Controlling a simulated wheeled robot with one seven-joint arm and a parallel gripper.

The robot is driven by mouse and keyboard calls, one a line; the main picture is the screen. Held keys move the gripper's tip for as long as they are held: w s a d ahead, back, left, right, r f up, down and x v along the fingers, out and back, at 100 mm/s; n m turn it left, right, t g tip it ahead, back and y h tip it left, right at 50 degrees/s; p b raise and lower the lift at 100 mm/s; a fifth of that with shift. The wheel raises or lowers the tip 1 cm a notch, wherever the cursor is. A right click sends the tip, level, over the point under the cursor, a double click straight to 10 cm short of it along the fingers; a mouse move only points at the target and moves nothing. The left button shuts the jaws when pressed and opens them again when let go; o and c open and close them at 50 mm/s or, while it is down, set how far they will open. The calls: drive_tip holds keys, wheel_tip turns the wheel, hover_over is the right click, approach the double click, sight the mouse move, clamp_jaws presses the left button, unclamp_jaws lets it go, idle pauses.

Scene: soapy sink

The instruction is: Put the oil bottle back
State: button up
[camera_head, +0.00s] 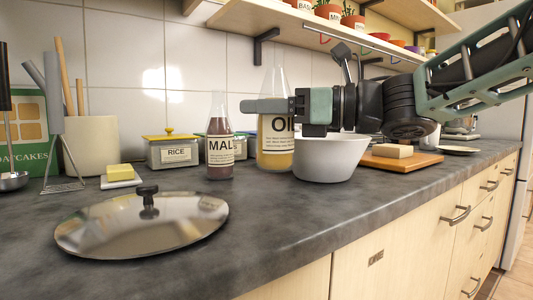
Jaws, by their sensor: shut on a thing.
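The oil bottle (274,150) is clear glass with yellow oil and a white label whose letters are partly covered. It stands upright at the middle of the counter, behind the white bowl. My gripper (264,105) comes in from the right at the height of the bottle's shoulder and is shut on it. One finger lies across the front of the bottle; the far finger is hidden. I cannot tell whether the bottle's base touches the counter.
A dark bottle labelled MAL (218,140) stands just left. The white bowl (330,158) is close on the right, beside a wooden board (401,161). A RICE tin (172,152) is behind left. A pan lid (142,226) lies in front. The shelf (300,22) overhangs the back.

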sight(266, 133)
drive_tip(key=shift+f+b, duration=0.6)
drive_tip(key=shift+f, duration=1.55)
drive_tip(key=shift+f+b, duration=0.2)
drive_tip(key=shift+b, duration=0.1)
drive_tip(key=o, duration=1.2)
drive_tip(key=shift+r, duration=0.15)
drive_tip(key=shift+r+p, duration=0.2)
drive_tip(key=shift+p, duration=0.3)
drive_tip(key=v, duration=1.2)
drive_tip(key=shift+f+p, duration=0.2)
drive_tip(key=shift+p, duration=0.1)
drive_tip(key=shift+s, duration=0.1)
